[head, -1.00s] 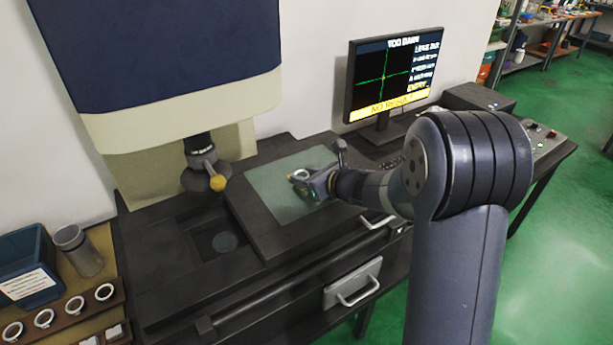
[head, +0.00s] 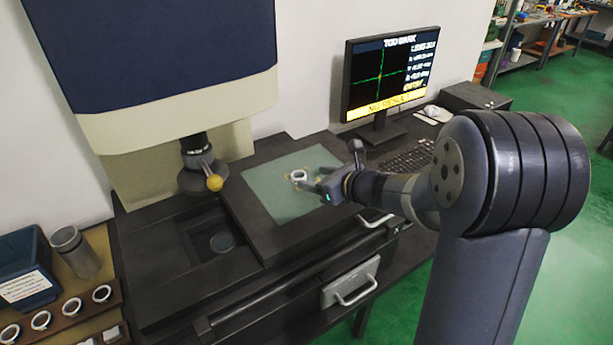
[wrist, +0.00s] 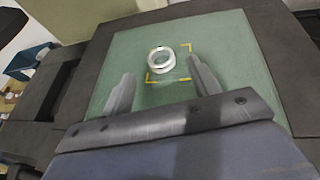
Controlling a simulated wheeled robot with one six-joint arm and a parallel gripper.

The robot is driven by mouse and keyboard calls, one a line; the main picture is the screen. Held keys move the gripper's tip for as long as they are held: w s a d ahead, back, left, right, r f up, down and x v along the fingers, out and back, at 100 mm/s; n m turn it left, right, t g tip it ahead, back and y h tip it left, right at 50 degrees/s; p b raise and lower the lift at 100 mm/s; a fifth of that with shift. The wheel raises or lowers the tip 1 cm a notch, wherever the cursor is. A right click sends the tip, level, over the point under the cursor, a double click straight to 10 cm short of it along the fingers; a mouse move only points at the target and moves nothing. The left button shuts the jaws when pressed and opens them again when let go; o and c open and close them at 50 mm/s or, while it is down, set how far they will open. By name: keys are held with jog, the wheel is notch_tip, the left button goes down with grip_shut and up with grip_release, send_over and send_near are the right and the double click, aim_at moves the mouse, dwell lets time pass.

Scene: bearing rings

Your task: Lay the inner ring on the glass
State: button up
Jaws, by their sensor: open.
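The inner ring (head: 298,175), a small silvery ring, lies flat on the pale green glass (head: 262,188) of the measuring stage. In the wrist view the ring (wrist: 161,61) sits within yellow corner marks on the glass (wrist: 118,52), close to their upper left part. My gripper (head: 308,186) is just right of the ring in the head view. In the wrist view its two fingers (wrist: 160,80) are spread apart, with the ring beyond their tips and nothing between them.
A machine column with a lens and yellow knob (head: 214,183) overhangs the stage's left side. A monitor (head: 390,75) stands behind at right. A rack with several rings (head: 72,308), a blue bin (head: 25,268) and a metal cup (head: 75,250) are at lower left.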

aim_at(304, 178)
jog(key=v, duration=0.6)
jog(key=shift+s+d+r, duration=0.1)
jog(key=shift+s+d, duration=0.1)
jog(key=shift+s, duration=0.05)
jog(key=x, duration=1.2)
jog(key=shift+w+a+f, duration=0.1)
jog(key=shift+f, duration=0.25)
jog(key=shift+r+p, duration=0.3)
jog(key=shift+r, duration=1)
